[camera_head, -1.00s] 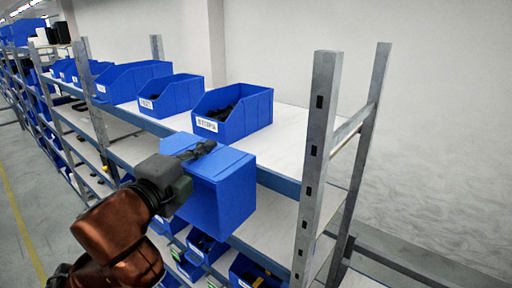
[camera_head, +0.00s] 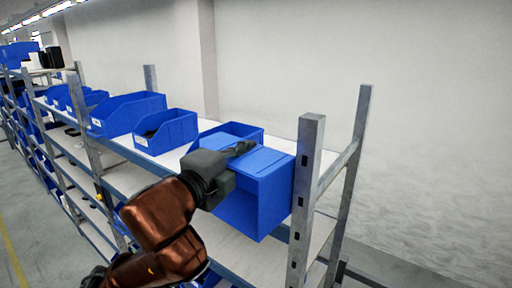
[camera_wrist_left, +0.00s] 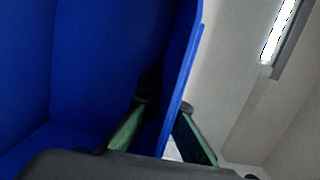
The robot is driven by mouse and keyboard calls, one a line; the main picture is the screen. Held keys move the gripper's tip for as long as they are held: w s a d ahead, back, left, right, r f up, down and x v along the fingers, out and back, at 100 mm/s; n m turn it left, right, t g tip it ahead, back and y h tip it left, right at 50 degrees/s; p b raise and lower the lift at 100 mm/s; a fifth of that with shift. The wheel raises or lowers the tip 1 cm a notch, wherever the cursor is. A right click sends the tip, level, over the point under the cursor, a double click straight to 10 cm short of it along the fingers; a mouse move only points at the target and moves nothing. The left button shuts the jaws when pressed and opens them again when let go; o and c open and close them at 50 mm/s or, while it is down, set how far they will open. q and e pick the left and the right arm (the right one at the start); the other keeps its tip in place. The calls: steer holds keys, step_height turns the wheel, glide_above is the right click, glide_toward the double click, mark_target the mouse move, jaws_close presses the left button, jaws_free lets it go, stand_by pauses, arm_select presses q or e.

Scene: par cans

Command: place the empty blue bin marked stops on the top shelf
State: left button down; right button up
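My left gripper (camera_head: 240,150) is shut on a blue bin (camera_head: 270,203), gripping its upper wall. The bin is held in front of the rack near the right upright and overlaps the front edge of the top shelf (camera_head: 278,141) in the picture. I cannot tell whether it touches the upright. In the left wrist view, the fingers (camera_wrist_left: 163,112) straddle the wall of the blue bin (camera_wrist_left: 100,60). No label shows on the held bin. My right gripper is not in view.
Several blue bins stand on the top shelf, including one (camera_head: 165,133) with dark contents. Another (camera_head: 238,130) stands partly hidden behind the held bin. The metal upright (camera_head: 305,190) is close on the right. Bare shelf shows between that bin and the upright.

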arm_select(q)
steer(key=w+d+f+p, duration=0.2)
steer(key=w+f+p, duration=0.1)
steer(key=w, duration=0.1)
steer(key=shift+w+d+f, duration=0.2)
steer(key=shift+w+f, duration=0.05)
steer(key=shift+w, duration=0.1)
steer(key=shift+f, duration=0.15)
steer(key=c, duration=2.2)
jaws_free()
steer(key=shift+o, duration=0.2)
